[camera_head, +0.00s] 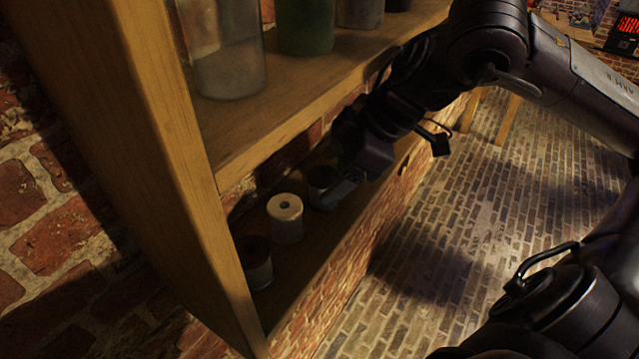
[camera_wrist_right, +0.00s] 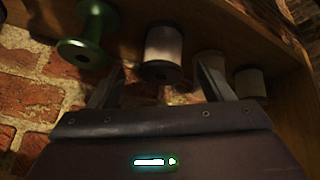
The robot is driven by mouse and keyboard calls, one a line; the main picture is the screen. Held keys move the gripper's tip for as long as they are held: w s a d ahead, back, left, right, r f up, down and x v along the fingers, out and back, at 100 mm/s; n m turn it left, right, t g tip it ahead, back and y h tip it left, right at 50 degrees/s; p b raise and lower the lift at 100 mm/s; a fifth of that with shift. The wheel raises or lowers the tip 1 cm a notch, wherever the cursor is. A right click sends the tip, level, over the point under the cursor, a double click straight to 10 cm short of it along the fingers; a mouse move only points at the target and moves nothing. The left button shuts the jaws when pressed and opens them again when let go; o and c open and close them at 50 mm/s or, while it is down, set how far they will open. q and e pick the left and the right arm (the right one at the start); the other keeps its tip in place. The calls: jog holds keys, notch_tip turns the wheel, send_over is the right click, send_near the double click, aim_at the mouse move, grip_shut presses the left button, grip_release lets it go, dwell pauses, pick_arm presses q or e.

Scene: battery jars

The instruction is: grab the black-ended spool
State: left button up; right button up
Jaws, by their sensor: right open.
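A spool with dark ends and a pale middle (camera_wrist_right: 164,44) shows between and beyond the fingertips of my right gripper (camera_wrist_right: 160,78) in the wrist view. The fingers are apart, with no visible grip on it. In the head view this spool (camera_head: 319,184) stands on the lower shelf, partly hidden by my right gripper (camera_head: 338,192). A white spool (camera_head: 287,227) stands beside it, and another dark-topped spool (camera_head: 258,270) stands nearest the shelf's side panel. My left gripper is not in view.
A green spool (camera_wrist_right: 88,42) shows at the left of the wrist view. The wooden side panel (camera_head: 165,150) and upper shelf (camera_head: 300,108), with glass jars (camera_head: 226,55), bound the space. Brick wall is behind; the floor in front is clear.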

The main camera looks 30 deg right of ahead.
aim_at(323, 180)
jog(key=p+x, duration=0.1)
jog(key=x, duration=0.2)
jog(key=shift+a, duration=0.15)
jog(key=shift+p+x, duration=0.35)
jog(key=shift+x, duration=0.55)
jog(key=c, duration=1.1)
